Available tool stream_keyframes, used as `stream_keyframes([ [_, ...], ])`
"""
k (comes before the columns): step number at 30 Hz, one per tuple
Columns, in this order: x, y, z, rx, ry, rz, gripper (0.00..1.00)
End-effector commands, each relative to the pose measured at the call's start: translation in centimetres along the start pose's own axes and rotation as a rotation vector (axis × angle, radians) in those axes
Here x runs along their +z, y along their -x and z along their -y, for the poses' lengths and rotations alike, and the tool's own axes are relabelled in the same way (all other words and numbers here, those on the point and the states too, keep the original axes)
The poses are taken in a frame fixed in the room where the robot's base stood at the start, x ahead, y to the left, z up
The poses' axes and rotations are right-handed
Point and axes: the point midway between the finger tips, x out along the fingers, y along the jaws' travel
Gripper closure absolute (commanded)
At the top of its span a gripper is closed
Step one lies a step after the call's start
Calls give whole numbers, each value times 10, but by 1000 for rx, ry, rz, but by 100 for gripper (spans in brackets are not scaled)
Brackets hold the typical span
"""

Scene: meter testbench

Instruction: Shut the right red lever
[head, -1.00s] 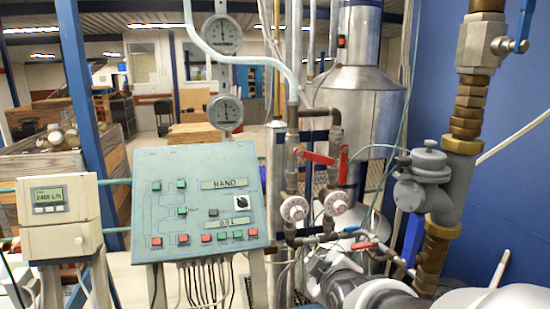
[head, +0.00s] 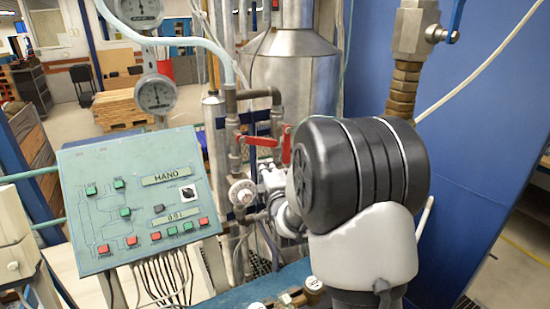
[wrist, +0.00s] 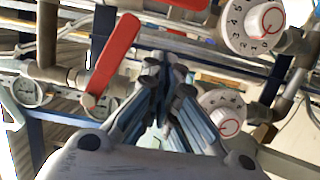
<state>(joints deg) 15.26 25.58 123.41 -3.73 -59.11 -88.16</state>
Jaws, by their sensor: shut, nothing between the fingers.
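In the head view, the left red lever (head: 258,141) lies roughly level on its pipe. The right red lever (head: 286,145) stands nearly upright just beside it. My gripper (head: 270,180) is below the levers, partly hidden by my dark arm joint. In the wrist view, the closed fingers (wrist: 168,72) of my gripper point in among the pipes with nothing between them. A large red lever (wrist: 112,62) lies slanted to the left of the fingers, apart from them in the picture. Part of another red lever (wrist: 190,3) shows at the top edge. I cannot tell whether the fingers touch anything.
White numbered dials (wrist: 253,25) (wrist: 222,112) sit right of the fingers, close by. A green control panel (head: 140,195) stands left in the head view. Pressure gauges (head: 155,94) are behind it. A brass pipe (head: 402,90) and a blue wall (head: 480,130) are on the right.

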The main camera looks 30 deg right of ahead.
Motion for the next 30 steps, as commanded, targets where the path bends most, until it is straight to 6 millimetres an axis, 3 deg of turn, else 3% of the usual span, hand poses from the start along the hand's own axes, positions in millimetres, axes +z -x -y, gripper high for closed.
stream_keyframes([
  [4,0,-31,0,-2,-1,0,100],
  [6,16,-32,-1,-1,0,6,100],
  [13,37,-36,0,-1,0,2,100],
  [30,38,-40,2,4,13,0,100],
])
